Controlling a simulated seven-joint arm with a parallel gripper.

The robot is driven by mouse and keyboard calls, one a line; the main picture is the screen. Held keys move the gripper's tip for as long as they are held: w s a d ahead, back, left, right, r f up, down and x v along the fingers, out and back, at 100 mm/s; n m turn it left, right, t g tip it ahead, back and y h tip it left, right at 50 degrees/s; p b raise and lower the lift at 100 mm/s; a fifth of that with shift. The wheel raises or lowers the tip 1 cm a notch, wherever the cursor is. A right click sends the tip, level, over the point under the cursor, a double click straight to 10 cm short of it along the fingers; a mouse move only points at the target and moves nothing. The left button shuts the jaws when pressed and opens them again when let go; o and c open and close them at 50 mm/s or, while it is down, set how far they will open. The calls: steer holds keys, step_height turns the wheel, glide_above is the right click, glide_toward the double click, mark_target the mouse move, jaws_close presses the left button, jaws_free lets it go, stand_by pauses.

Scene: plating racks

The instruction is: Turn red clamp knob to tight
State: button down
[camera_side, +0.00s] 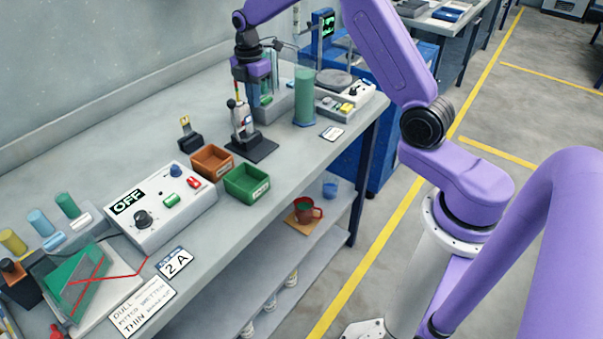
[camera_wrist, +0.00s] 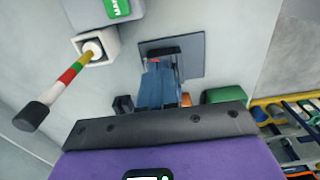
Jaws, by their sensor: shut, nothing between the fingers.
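My gripper (camera_side: 256,102) points down over the back of the bench, with its fingers together and empty. In the wrist view the closed blue fingers (camera_wrist: 160,68) reach over a dark base plate (camera_wrist: 192,55). Beside them stands a white post with a rod (camera_wrist: 72,72) banded green, yellow and red with a black tip. A small red part (camera_side: 54,330) shows at the lower left edge near the green panel (camera_side: 80,275). I cannot tell whether it is the clamp knob.
An orange bin (camera_side: 212,148) and a green bin (camera_side: 262,171) stand in front of the post device. A control box (camera_side: 150,238) reading OFF is left of them. A tall green cylinder (camera_side: 304,95) is close right of my gripper.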

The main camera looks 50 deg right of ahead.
steer(key=shift+a+r, duration=0.1)
steer(key=shift+r, duration=0.45)
steer(key=shift+w, duration=0.15)
